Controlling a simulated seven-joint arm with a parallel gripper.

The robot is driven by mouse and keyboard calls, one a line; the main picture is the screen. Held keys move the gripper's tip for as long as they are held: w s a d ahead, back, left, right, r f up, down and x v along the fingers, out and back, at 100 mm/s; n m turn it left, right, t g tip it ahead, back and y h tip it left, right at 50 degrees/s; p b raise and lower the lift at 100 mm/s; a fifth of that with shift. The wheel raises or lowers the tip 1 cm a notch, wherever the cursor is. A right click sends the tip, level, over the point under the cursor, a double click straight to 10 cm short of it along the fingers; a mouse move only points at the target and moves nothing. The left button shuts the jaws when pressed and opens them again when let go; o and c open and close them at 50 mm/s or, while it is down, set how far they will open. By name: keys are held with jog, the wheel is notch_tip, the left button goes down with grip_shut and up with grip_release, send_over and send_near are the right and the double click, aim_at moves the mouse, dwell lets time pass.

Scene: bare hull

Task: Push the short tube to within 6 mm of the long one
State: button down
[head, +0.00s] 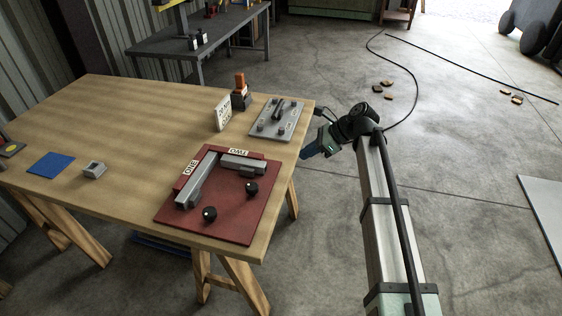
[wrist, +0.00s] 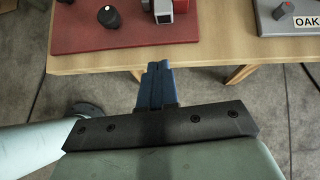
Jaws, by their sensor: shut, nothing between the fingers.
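On the dark red board (head: 238,208) lie two grey tubes. The longer tube (head: 196,182) runs along the left side by the label ONE. I cannot tell the exact gap. My gripper (head: 306,153) is off the table's right edge, apart from both tubes. In the wrist view its blue fingers (wrist: 155,82) are together and empty, in front of the table edge. A grey end piece on the board (wrist: 162,10) is cut off at the top.
Two black knobs (head: 209,214) (head: 251,187) stand on the red board. A grey plate with parts (head: 284,111), a white sign (head: 223,112) and an orange-topped block (head: 240,90) stand behind. A blue mat (head: 50,163) and small grey block (head: 95,170) lie left. The table's middle is clear.

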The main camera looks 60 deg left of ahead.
aim_at(260, 167)
jog(key=x, duration=1)
jog(key=shift+s+a, duration=0.8)
jog(key=shift+s, duration=0.05)
jog(key=shift+s+a, duration=0.45)
jog(key=shift+s, duration=0.2)
jog(key=shift+a, duration=0.1)
jog(key=shift+s+a, duration=0.8)
jog(key=shift+s, duration=0.25)
jog(key=w+d, duration=0.2)
jog(key=w, duration=0.1)
jog(key=shift+d, duration=0.3)
jog(key=v, duration=1)
